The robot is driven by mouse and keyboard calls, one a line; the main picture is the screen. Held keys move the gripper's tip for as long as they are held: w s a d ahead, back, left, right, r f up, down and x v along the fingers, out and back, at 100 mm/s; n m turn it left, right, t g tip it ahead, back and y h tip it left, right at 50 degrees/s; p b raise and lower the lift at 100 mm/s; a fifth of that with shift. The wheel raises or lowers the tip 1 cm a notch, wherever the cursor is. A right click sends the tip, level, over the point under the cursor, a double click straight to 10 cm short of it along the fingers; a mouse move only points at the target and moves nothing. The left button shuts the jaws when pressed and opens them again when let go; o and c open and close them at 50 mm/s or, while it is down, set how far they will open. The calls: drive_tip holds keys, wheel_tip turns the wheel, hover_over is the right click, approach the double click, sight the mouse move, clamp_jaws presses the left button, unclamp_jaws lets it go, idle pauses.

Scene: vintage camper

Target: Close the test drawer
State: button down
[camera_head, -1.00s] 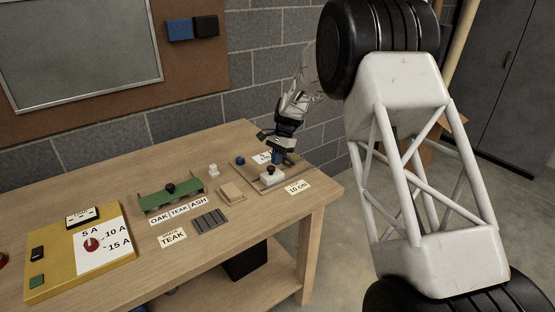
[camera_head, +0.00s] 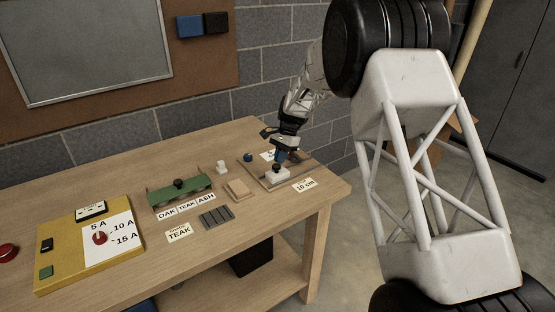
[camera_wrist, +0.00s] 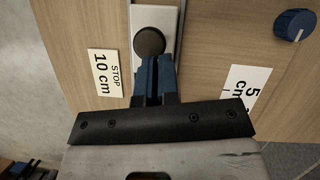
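I cannot make out a drawer for certain in either view. My gripper (camera_head: 281,156) is over the wooden slide board at the far right end of the workbench. In the wrist view its blue fingers (camera_wrist: 155,72) are side by side, with only a thin dark gap and nothing seen between them. The fingertips are just beside a round black knob (camera_wrist: 150,42) on a white sliding block (camera_wrist: 168,22). The same white block (camera_head: 273,179) shows in the head view. I cannot tell whether the fingertips touch the block.
A "STOP 10 cm" card (camera_wrist: 105,73) and a "5 cm" card (camera_wrist: 246,88) flank the slide; a blue knob (camera_wrist: 294,24) sits nearby. A green box (camera_head: 182,191), wood sample (camera_head: 238,189) and yellow panel (camera_head: 65,265) are further left. A black bin (camera_head: 252,260) is under the top.

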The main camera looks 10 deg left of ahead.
drive_tip(key=shift+w+d+f, duration=0.1)
drive_tip(key=shift+w+d, duration=0.2)
drive_tip(key=shift+w, duration=0.25)
drive_tip(key=shift+w+d, duration=0.3)
drive_tip(key=shift+w, duration=0.2)
drive_tip(key=v, duration=1)
drive_tip(key=shift+s, duration=0.1)
drive_tip(key=w+d, duration=0.4)
drive_tip(key=shift+d, duration=0.1)
